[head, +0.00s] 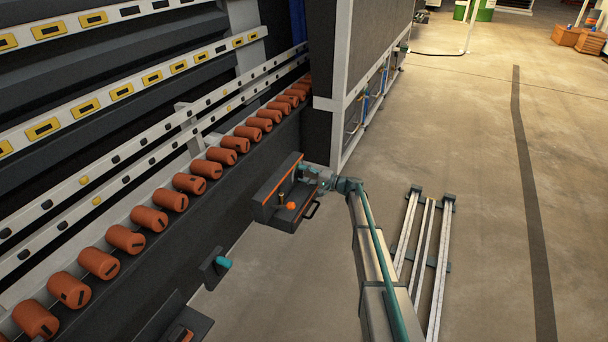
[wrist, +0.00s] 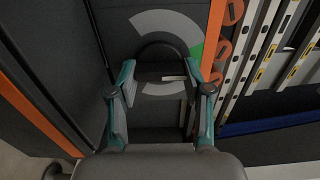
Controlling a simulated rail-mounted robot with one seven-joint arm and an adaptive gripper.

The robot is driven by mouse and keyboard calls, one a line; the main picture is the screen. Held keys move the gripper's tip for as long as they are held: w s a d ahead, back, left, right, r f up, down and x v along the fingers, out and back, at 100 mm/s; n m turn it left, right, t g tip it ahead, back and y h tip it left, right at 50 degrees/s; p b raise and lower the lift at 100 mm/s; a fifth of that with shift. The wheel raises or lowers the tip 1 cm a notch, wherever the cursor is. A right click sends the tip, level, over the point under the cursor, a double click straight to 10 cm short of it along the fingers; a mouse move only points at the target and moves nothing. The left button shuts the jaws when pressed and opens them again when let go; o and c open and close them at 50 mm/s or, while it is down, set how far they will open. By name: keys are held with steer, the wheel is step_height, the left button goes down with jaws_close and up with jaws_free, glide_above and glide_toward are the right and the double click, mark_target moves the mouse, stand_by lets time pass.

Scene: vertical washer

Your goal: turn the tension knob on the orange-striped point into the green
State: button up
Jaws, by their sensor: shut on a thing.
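In the wrist view, a dark round tension knob (wrist: 160,70) with a pale pointer mark sits in the middle of a grey dial arc (wrist: 165,20). The mark points right, a little below the green part (wrist: 196,50) at the arc's right end. My gripper (wrist: 160,78) has its teal fingers on either side of the knob and is shut on it. In the head view, the orange-striped point (head: 272,184) is a dark box at the machine's base. My gripper (head: 310,176) is at its far side, and the knob cannot be made out there.
The box's near side carries a small orange knob (head: 290,206) and a black handle (head: 311,210). A row of orange rollers (head: 188,183) runs along the machine above it. A teal-tipped bracket (head: 222,262) stands nearer. Floor rails (head: 425,230) lie right of my arm; open floor is beyond.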

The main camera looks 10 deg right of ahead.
steer(key=o, duration=1.2)
steer(key=shift+c, duration=0.2)
steer(key=shift+s+d, duration=0.1)
steer(key=v, duration=1.1)
steer(key=shift+s+d, duration=0.25)
steer(key=shift+d, duration=0.1)
